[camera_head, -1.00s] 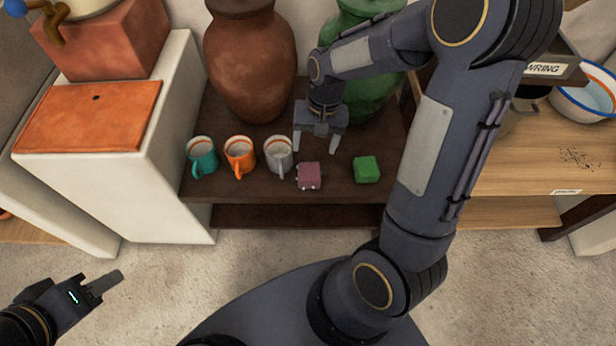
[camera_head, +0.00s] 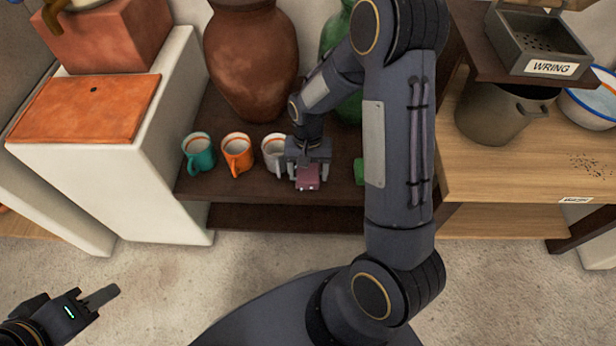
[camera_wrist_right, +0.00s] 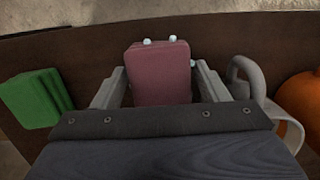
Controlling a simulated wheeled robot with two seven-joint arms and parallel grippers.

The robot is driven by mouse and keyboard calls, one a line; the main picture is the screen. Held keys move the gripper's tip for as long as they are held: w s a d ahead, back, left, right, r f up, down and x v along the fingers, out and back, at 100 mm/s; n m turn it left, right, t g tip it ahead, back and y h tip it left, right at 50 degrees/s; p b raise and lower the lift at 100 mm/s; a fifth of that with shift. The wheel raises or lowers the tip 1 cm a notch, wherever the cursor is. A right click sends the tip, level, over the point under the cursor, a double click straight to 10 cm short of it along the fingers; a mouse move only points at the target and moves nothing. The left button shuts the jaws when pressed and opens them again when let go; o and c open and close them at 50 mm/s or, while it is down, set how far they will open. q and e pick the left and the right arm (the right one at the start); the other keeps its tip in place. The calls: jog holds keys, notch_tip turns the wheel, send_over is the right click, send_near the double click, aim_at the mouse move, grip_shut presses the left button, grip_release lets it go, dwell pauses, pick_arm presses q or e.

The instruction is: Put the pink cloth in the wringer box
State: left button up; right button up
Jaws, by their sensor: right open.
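The pink cloth (camera_head: 308,177) is a small folded block on the dark wooden shelf. In the right wrist view the cloth (camera_wrist_right: 159,75) stands between the two fingers of my right gripper (camera_wrist_right: 158,88). In the head view my right gripper (camera_head: 307,175) is open around the cloth, with a finger on either side. The wringer box (camera_head: 537,45) is a dark open box with a holed floor and a "WRING" label, at the upper right. My left gripper (camera_head: 103,297) is at the lower left, away from everything; its jaw opening is unclear.
Teal (camera_head: 199,153), orange (camera_head: 237,153) and white (camera_head: 273,151) mugs stand left of the cloth. A green block (camera_wrist_right: 36,98) lies on its other side. A brown jar (camera_head: 248,60) and a green jar (camera_head: 340,55) stand behind. A pot (camera_head: 495,120) is below the wringer box.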

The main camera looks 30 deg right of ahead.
aim_at(308, 172)
jog(key=shift+r, duration=0.1)
jog(key=c, duration=0.9)
jog(key=shift+r, duration=0.4)
notch_tip(308, 172, up, 2)
jog(key=shift+r+p, duration=0.2)
jog(key=shift+p, duration=0.55)
jog(key=s+a+r+p, duration=0.5)
jog(key=s+a+r, duration=0.4)
jog(key=a+r, duration=0.1)
jog(key=w+d+r+n+h, duration=0.1)
jog(key=w+d+r+n, duration=0.2)
jog(key=w, duration=0.4)
jog(key=w+d+r+n, duration=0.2)
jog(key=w+r+n, duration=0.1)
jog(key=w, duration=0.5)
jog(key=r+p, duration=0.5)
jog(key=p, duration=0.3)
jog(key=s+r+p, duration=0.1)
jog(key=r+p, duration=0.4)
jog(key=p, duration=0.3)
jog(key=s+r+p, duration=0.1)
jog(key=r+p, duration=0.4)
jog(key=p, duration=0.4)
jog(key=shift+d+r, duration=0.2)
jog(key=shift+r, duration=0.1)
